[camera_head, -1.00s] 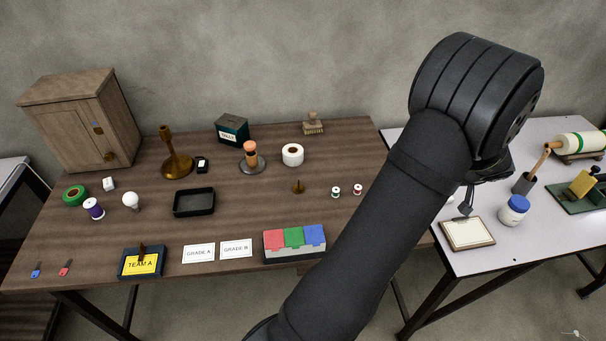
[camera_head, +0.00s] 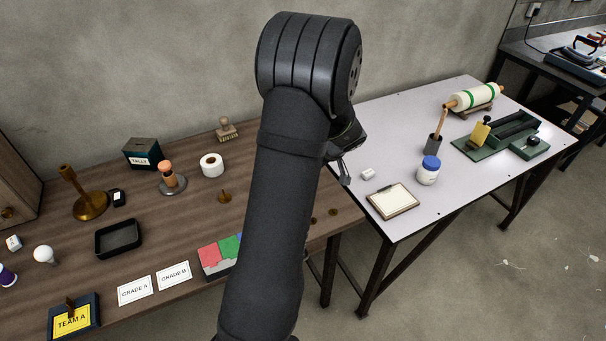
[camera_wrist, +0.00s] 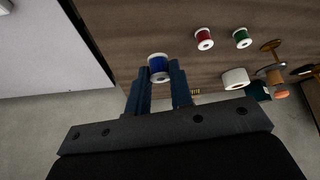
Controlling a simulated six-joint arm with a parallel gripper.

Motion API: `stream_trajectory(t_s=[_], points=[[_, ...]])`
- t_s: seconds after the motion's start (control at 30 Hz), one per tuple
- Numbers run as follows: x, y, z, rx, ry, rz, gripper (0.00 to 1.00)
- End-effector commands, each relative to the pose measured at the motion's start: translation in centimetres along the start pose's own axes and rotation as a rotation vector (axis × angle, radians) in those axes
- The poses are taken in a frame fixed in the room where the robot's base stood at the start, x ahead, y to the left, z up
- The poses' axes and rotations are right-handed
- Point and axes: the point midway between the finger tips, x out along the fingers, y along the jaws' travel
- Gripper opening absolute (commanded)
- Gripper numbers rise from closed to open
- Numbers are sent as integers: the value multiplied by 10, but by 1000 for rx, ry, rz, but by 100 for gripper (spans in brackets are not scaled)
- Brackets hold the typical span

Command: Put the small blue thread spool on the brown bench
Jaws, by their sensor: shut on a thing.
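The small blue thread spool (camera_wrist: 159,68) has white ends and sits between my gripper's two fingertips in the wrist view. My gripper (camera_wrist: 159,75) is shut on it. The brown bench (camera_head: 180,222) spans the left of the head view; its wood top (camera_wrist: 150,30) also fills the upper right of the wrist view. The spool shows against the bench's wood there, near its edge; its height above it is unclear. In the head view only part of my gripper (camera_head: 343,168) shows beside my arm, by the seam between bench and white table, and the spool is hidden.
A red spool (camera_wrist: 204,38) and a green spool (camera_wrist: 242,38) stand on the bench. A white roll (camera_head: 211,165) and a brass peg (camera_head: 225,196) are near them.

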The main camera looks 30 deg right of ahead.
Motion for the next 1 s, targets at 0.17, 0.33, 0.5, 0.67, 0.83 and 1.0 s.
stream_trajectory(t_s=[0.17,0.33,0.5,0.67,0.83,1.0], points=[[27,-3,-14,0,0,0,0],[36,-4,-14,1,0,-1,0],[56,-4,-2,3,-2,-2,0],[67,-4,5,2,0,1,0],[66,-3,5,1,0,1,0],[68,-3,6,1,1,1,26]])
